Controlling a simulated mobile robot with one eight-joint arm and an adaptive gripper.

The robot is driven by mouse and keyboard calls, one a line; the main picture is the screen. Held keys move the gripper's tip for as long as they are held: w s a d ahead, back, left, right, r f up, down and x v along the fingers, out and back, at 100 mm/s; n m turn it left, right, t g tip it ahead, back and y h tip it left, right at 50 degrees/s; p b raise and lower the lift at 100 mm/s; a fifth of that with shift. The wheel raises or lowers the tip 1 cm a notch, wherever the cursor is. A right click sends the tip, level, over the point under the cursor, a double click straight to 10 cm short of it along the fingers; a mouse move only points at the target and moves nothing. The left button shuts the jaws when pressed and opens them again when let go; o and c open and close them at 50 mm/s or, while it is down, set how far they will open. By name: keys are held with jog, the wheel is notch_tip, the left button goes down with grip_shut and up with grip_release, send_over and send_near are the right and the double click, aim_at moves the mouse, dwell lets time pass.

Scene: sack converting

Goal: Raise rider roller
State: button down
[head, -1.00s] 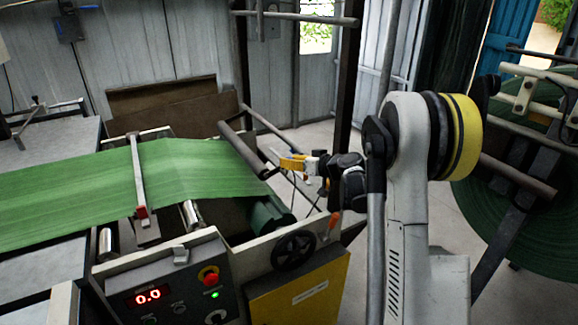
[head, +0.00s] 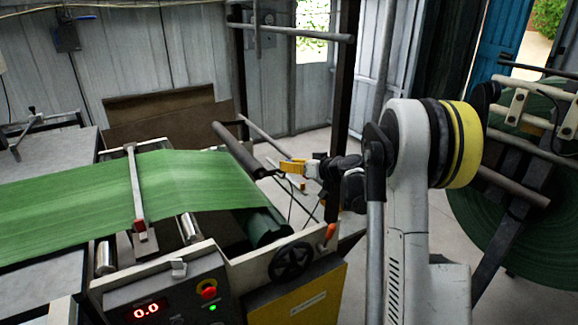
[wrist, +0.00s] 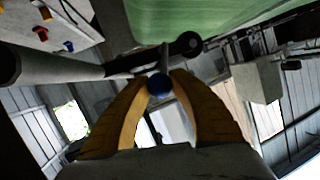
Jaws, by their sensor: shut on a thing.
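The rider roller (head: 237,148) is a dark bar slanting down toward me at the right end of the green web (head: 95,200). Its far end stands above the web; whether its near end touches the web I cannot tell. My gripper (head: 284,167) is by the roller's near end, its yellow fingers together. The roller's dark round end (wrist: 189,43) shows just beyond the fingertips.
A handwheel (head: 291,262) and a red-tipped lever (head: 330,234) sit on the near side frame. A control box (head: 165,290) with a red button is at the front. A large green roll (head: 520,220) stands on the right.

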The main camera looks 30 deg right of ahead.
jog(key=shift+d+r, duration=0.1)
jog(key=c, duration=1.1)
grip_release()
jog(key=shift+s, duration=0.1)
jog(key=v, duration=0.7)
jog(key=shift+s+d, duration=0.1)
jog(key=shift+s, duration=0.15)
